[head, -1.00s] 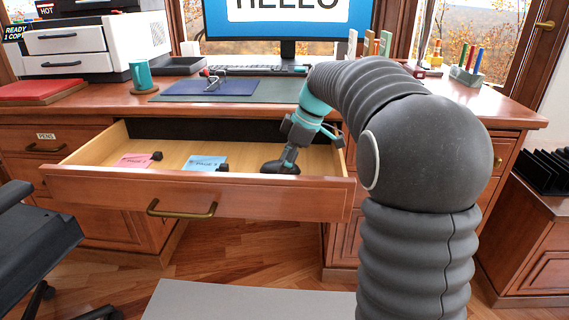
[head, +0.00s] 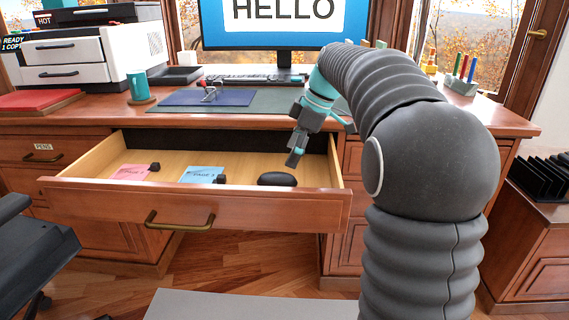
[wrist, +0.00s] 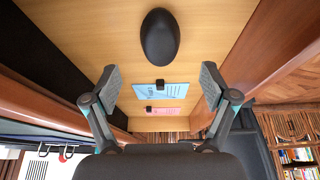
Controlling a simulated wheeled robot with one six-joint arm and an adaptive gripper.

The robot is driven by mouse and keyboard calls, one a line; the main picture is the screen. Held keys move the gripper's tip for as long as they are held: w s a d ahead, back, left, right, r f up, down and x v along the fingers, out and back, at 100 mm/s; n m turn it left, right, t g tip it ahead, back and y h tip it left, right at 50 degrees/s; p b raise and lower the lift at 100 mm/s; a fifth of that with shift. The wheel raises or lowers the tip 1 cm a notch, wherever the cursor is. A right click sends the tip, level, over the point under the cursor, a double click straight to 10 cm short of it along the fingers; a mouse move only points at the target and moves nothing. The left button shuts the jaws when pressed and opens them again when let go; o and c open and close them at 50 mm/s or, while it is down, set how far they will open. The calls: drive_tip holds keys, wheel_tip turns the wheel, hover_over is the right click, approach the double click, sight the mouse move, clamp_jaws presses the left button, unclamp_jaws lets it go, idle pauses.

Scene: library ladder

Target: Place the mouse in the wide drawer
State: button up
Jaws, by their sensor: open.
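The black mouse (head: 277,180) lies on the bottom of the wide drawer (head: 200,203), toward its right end. The drawer is pulled out below the desk top. In the wrist view the mouse (wrist: 160,37) shows whole, with nothing touching it. My gripper (head: 294,160) is above the drawer, over the mouse and apart from it. In the wrist view its two fingers (wrist: 158,88) are spread wide with nothing between them.
A pink note (head: 130,172) and a blue note (head: 202,175), each with a small black block, lie in the drawer left of the mouse. The desk top holds a teal mug (head: 138,86), a keyboard (head: 238,78) and a monitor. A chair stands at the left.

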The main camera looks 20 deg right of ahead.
drive_tip(key=v, duration=0.5)
drive_tip(key=shift+p, duration=0.35)
idle(1.0)
